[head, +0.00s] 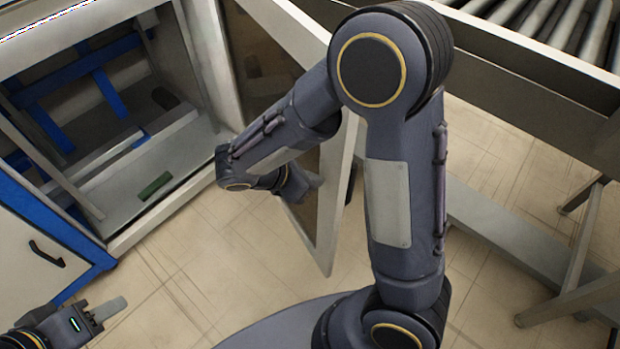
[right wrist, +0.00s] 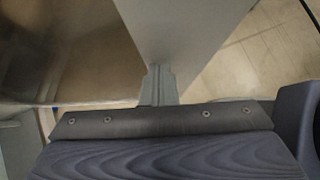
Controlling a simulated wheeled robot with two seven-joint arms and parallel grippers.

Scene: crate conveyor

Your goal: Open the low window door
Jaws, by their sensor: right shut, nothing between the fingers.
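The low window door (head: 338,190) is a pale-framed panel with dark glass. It stands swung out from the open cabinet, partly hidden behind my right arm. My right gripper (head: 308,186) is shut and empty, close in front of the door's lower part; I cannot tell whether it touches. In the right wrist view, the shut fingers (right wrist: 159,84) show before a pale frame (right wrist: 185,35), with dark glass on the left and floor on the right. My left gripper (head: 108,309) is at the lower left, away from the door; its jaw opening is unclear.
The open cabinet (head: 195,150) shows blue bars and a green block (head: 155,186) inside. A white panel with a black handle (head: 46,253) is at the left. A roller conveyor (head: 545,30) and its grey legs stand at the right. Tiled floor lies open below the door.

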